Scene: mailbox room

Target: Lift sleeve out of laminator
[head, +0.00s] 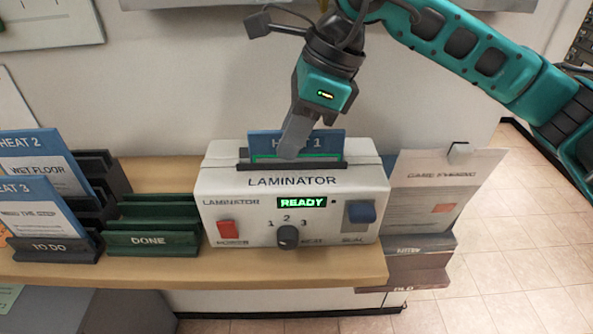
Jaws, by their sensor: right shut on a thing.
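The white laminator (215,187) stands on the wooden shelf in the middle of the head view. Its display reads READY. A blue sleeve marked HEAT 1 (325,144) stands upright in the dark slot on its top, with only its upper part showing. My right gripper (292,150) comes down from above. It is shut on the sleeve's upper part, left of centre, and covers some of the heading. The sleeve's lower part is hidden inside the laminator. My left gripper is not in view.
On the left, sleeves marked HEAT 2 (33,150) and HEAT 3 (28,188) stand in a dark TO DO rack (55,248). A green DONE rack (150,240) stands between them and the laminator, and looks empty. A card (440,185) stands on the right.

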